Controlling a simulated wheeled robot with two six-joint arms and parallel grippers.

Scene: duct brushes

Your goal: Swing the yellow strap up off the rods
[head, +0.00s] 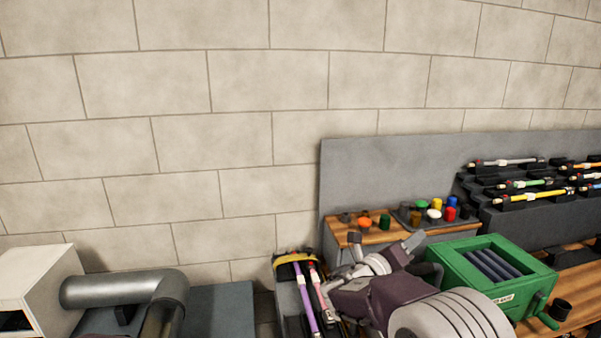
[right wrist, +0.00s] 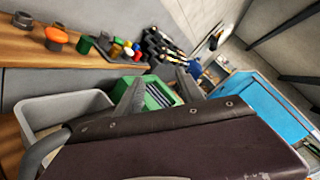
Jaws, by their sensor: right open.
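The yellow strap (head: 294,258) lies across the upper ends of the rods at the bottom middle of the head view. The rods, one purple (head: 305,305) and one pink (head: 322,295), lean in a grey holder (head: 287,300). My right gripper (head: 385,243) is open, to the right of the strap and apart from it. Its two spread fingers also show in the right wrist view (right wrist: 160,90), with nothing between them that I can tell is held. My arm hides part of the holder's right side. The strap is not seen in the right wrist view. My left gripper is not in view.
A green crank box (head: 470,245) with dark bars stands right of my right arm. Coloured caps (head: 450,214) sit on a wooden shelf behind. Brushes lie on a black stepped rack (head: 510,200). A grey pipe (head: 120,288) is at left. A grey bin (right wrist: 35,103) shows in the wrist view.

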